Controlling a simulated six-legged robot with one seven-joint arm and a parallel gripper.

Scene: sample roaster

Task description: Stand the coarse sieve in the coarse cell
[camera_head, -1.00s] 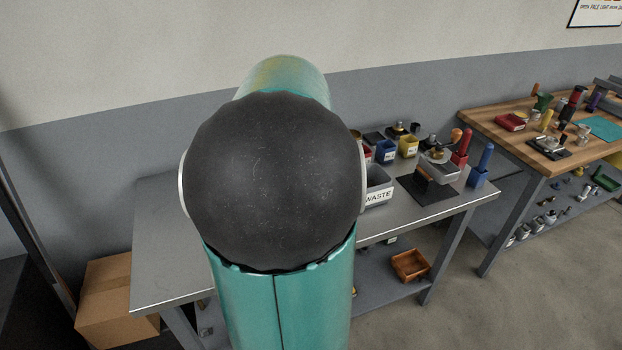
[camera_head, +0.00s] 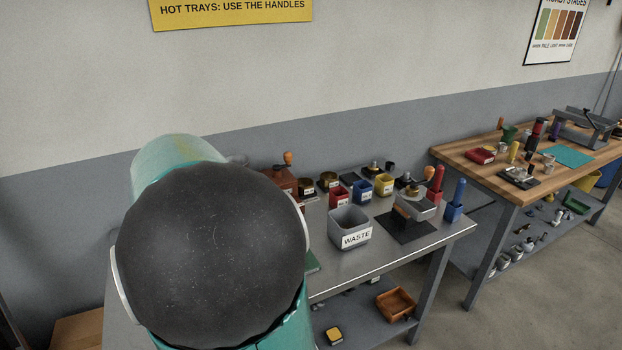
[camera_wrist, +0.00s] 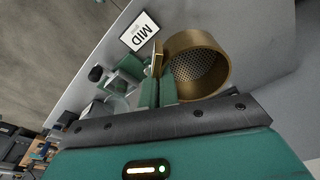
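A brass round sieve (camera_wrist: 197,65) with a perforated mesh floor is at the upper middle of the wrist view, its open mouth facing the camera. A brass tab (camera_wrist: 157,58) stands at its left side. My gripper (camera_wrist: 156,88) has its green fingers close together at this tab and seems shut on it. I cannot read a grade on this sieve. In the head view my arm hides the gripper and the sieve.
On the grey metal bench (camera_head: 345,285) stand a grey WASTE bin (camera_head: 349,228), small red (camera_head: 339,196), blue (camera_head: 362,191) and yellow (camera_head: 384,185) bins and brass tins (camera_head: 305,187). A wooden-topped bench (camera_head: 470,160) stands at right. My arm covers the bench's left part.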

